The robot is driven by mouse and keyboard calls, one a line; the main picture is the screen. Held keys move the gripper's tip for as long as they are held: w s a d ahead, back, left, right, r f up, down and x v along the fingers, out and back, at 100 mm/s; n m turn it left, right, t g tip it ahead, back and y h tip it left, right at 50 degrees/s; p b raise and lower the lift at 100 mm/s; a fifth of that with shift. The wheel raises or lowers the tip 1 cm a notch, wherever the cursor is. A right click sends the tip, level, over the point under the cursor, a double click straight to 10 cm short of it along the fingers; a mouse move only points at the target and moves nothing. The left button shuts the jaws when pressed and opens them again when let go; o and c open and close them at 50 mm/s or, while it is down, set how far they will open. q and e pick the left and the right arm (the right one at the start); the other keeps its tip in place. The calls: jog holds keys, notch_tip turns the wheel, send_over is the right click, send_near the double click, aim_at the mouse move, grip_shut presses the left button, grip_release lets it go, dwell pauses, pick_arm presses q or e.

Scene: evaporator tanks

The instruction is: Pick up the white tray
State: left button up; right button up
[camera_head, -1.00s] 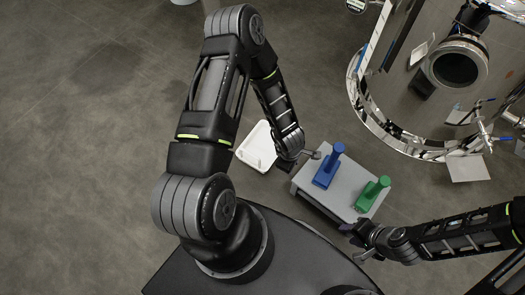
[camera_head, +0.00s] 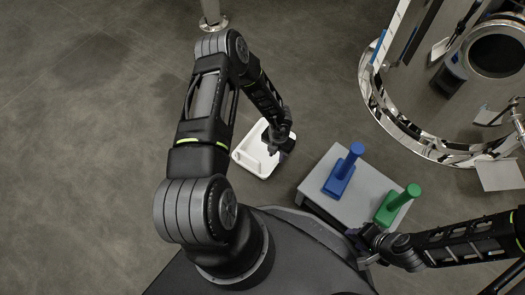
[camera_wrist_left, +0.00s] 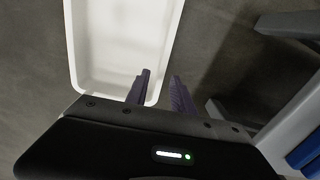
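The white tray (camera_head: 246,157) lies on the floor, left of the small grey table. My left gripper (camera_head: 271,148) is over the tray's right part in the head view and hides some of it. In the left wrist view the tray (camera_wrist_left: 118,45) fills the upper middle. The two fingers of my left gripper (camera_wrist_left: 160,88) are apart with nothing between them, near the tray's near right corner. Whether they touch the rim, I cannot tell. My right gripper (camera_head: 366,246) is at the table's near edge; its fingers are too small to read.
The grey table (camera_head: 361,200) holds a blue tool (camera_head: 343,175) and a green tool (camera_head: 395,205), each with an upright handle. A large shiny tank (camera_head: 425,70) stands at the upper right. A metal post foot (camera_head: 212,20) stands behind. The floor to the left is clear.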

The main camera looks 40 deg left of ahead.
aim_at(276, 163)
pick_arm(q)
jog(key=shift+f+b, duration=0.35)
jog(key=shift+f, duration=0.75)
jog(key=shift+f, duration=0.1)
notch_tip(276, 163, down, 4)
jog(key=b, duration=0.3)
jog(key=shift+f, duration=0.55)
jog(key=shift+c, duration=0.2)
grip_shut()
dwell(0.4)
